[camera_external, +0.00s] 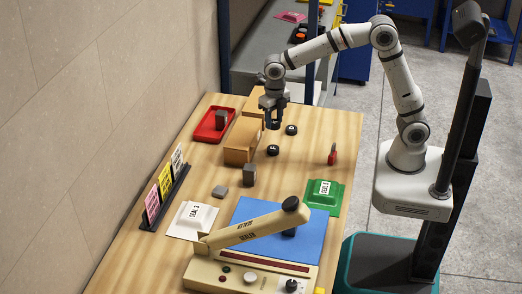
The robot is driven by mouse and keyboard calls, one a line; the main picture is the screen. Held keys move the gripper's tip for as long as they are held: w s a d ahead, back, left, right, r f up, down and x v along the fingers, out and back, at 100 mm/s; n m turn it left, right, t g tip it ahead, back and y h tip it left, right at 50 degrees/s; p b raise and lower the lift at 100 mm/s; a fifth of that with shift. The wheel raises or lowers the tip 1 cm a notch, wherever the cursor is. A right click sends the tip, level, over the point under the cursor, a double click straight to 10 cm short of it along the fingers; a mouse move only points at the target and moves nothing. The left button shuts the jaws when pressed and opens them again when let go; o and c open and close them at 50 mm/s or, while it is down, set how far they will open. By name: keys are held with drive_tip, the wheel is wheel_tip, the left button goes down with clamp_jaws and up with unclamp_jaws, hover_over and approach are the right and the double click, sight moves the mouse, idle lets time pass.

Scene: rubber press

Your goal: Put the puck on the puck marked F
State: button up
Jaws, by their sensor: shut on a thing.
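My gripper (273,122) points down above the far part of the wooden table, beside the wooden blocks. It is shut on a small dark thing, most likely a black puck; the fingers hide most of it. A black puck with a white letter that looks like F (273,150) lies on the table, nearer the camera than my gripper. Another black puck with a pale mark (291,130) lies to the right of my gripper; its letter is too small to read. The held thing is apart from both pucks.
Wooden blocks (240,154) stand left of the pucks. A red tray (202,139) holds a grey block. A grey block (249,175), a red-handled item (332,155), a green tray (335,192) and a beige press (245,235) stand around. Table between pucks and red-handled item is clear.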

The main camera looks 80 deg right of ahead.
hover_over(273, 147)
wheel_tip(273, 147, down, 5)
drive_tip(key=shift+a+f+p, duration=0.1)
drive_tip(key=shift+a+p, duration=0.05)
drive_tip(key=shift+p, duration=0.2)
drive_tip(key=shift+f, duration=2.45)
drive_tip(key=o, duration=1)
drive_tip(key=shift+c, duration=0.2)
drive_tip(key=shift+r, duration=0.1)
